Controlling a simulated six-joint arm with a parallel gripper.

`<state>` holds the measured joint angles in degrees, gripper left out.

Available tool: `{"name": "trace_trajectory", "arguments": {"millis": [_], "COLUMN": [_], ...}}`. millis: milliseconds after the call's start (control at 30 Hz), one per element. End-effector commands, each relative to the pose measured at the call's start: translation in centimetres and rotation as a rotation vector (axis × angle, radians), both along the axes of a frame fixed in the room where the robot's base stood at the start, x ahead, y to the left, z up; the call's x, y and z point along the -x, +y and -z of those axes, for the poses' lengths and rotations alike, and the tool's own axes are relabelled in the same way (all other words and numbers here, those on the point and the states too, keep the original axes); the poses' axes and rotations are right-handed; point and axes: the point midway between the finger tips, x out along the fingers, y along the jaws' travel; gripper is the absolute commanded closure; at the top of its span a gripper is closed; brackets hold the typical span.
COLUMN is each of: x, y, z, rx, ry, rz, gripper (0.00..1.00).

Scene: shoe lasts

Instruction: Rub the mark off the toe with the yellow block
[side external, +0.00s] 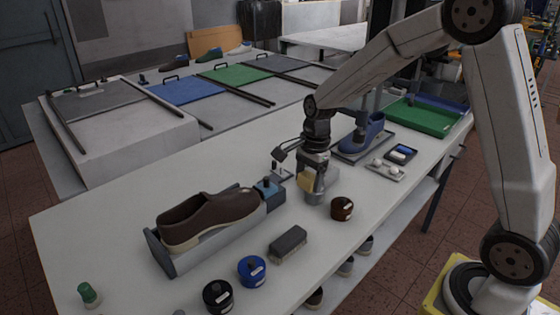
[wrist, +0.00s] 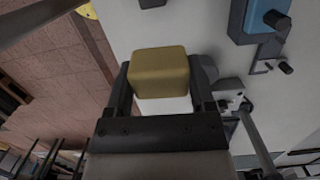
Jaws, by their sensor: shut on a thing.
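My gripper (side external: 313,186) is shut on the yellow block (side external: 305,181), above the table to the right of the brown shoe (side external: 212,216). In the wrist view the yellow block (wrist: 160,72) sits between the two fingers, with a white face below it. The brown shoe rests on a grey cradle (side external: 205,246) with a blue clamp (side external: 268,187) at its right end. The block is apart from the shoe. I cannot make out a mark on the shoe at this size.
A dark red jar (side external: 342,207) stands close to my gripper's right. A brush (side external: 288,244), a blue jar (side external: 251,270) and a black jar (side external: 218,295) lie in front of the cradle. A blue shoe (side external: 366,134) stands on a tray behind. The clamp (wrist: 265,18) shows at the wrist view's upper right.

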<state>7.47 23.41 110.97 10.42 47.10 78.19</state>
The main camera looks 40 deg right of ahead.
Motion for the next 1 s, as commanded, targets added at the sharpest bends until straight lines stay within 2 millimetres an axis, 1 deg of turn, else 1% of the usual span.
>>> {"name": "trace_trajectory", "arguments": {"millis": [33,200,600,800,1000], "x": [-1.1,-4.2,-10.7,-13.2,-14.6], "y": [0.2,1.1,3.6,4.8,5.5], "z": [-0.1,-0.7,-1.9,-2.5,-2.8], "rx": [-0.011,-0.053,-0.16,-0.209,-0.24], "ry": [-0.001,-0.002,-0.007,-0.011,-0.013], "rz": [-0.001,0.0,-0.017,-0.033,-0.045], "gripper": [0.77,0.77,0.77,0.77,0.77]}}
